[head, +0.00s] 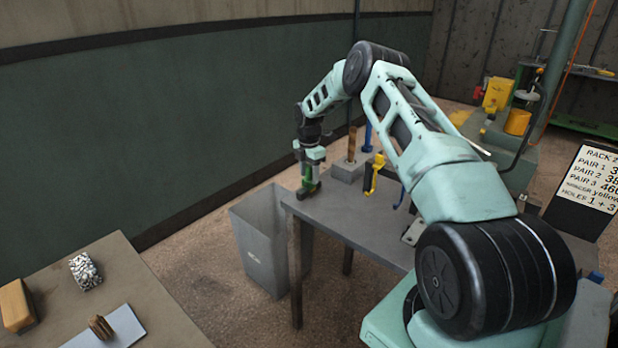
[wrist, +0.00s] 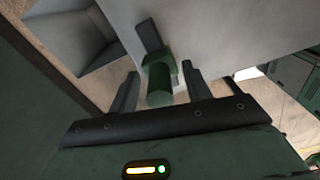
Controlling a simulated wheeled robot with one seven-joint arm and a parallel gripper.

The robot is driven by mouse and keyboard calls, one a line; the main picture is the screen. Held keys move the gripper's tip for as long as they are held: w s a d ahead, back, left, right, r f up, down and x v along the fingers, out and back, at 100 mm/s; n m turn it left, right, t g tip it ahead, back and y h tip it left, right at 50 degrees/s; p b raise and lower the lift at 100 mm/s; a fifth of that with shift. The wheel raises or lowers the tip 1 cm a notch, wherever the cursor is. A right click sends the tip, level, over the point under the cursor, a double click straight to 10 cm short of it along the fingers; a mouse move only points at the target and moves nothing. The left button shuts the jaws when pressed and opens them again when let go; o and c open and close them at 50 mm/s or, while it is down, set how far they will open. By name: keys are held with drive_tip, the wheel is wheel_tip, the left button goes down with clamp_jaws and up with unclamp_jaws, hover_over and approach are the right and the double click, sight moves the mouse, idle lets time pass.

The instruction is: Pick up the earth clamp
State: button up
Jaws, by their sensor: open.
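A green piece with a dark grey part, which looks like the earth clamp (head: 307,181), is at the far left corner of the grey table (head: 345,212). My gripper (head: 309,168) points down over it. In the wrist view the green clamp (wrist: 160,84) lies between the two open fingers of my gripper (wrist: 160,72), with a visible gap on both sides. Its dark grey part (wrist: 148,36) reaches beyond the fingertips over the pale tabletop. I cannot tell whether any finger touches it.
A grey bin (head: 262,250) stands on the floor below the table's left edge. A yellow hook-like piece (head: 375,172), a grey block with a brown post (head: 350,165) and a blue post (head: 367,137) stand to the right. A lower-left table (head: 150,300) holds small items.

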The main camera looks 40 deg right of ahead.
drive_tip(key=c, duration=1)
drive_tip(key=shift+o, duration=0.2)
